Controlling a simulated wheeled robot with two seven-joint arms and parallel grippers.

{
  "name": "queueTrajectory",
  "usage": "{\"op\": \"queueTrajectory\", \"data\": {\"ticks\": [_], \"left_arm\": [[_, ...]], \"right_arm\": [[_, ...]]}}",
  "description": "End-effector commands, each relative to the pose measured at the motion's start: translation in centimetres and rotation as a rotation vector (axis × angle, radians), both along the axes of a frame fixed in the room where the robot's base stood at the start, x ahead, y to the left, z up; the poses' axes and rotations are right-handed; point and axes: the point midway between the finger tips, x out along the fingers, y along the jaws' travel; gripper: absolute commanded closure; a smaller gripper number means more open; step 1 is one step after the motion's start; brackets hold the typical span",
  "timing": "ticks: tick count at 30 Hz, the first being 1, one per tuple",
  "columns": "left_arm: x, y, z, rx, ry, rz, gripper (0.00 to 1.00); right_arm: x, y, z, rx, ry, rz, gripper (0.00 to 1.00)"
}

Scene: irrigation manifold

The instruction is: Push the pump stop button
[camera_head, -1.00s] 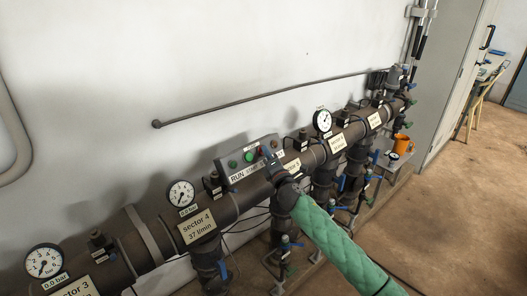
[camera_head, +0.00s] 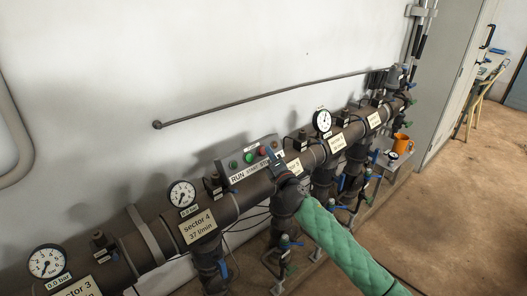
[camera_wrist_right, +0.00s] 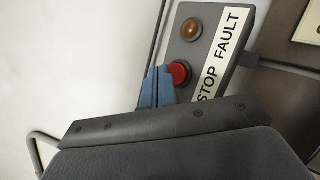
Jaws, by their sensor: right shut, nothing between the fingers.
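The pump control box (camera_head: 249,160) is a grey panel on the manifold pipe, with two green round parts and a red stop button (camera_head: 263,151). In the right wrist view the red stop button (camera_wrist_right: 180,73) sits beside the "STOP FAULT" label (camera_wrist_right: 221,55), below an amber lamp (camera_wrist_right: 191,29). My right gripper (camera_head: 271,155) is at the right end of the box, just right of the button. Its blue fingers (camera_wrist_right: 157,88) are shut and empty. In the wrist view they lie just left of the button, partly overlapping its edge; I cannot tell whether they touch it. My left gripper is not in view.
The dark manifold pipe (camera_head: 240,198) runs diagonally, with gauges (camera_head: 181,194) and valves along it. A thin rod (camera_head: 270,96) crosses the white wall above. An orange mug (camera_head: 400,144) stands at the right. The floor at right is open.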

Motion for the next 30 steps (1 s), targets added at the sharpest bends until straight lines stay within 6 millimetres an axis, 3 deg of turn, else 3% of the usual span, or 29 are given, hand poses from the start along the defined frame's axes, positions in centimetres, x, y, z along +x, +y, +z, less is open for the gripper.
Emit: {"op": "queueTrajectory", "data": {"ticks": [18,30], "left_arm": [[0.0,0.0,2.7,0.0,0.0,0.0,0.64],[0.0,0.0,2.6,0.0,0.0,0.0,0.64]], "right_arm": [[-3.1,-2.5,2.4,0.0,0.001,0.0,1.0],[-3.2,-2.5,2.4,0.0,0.0,0.0,1.0]]}}
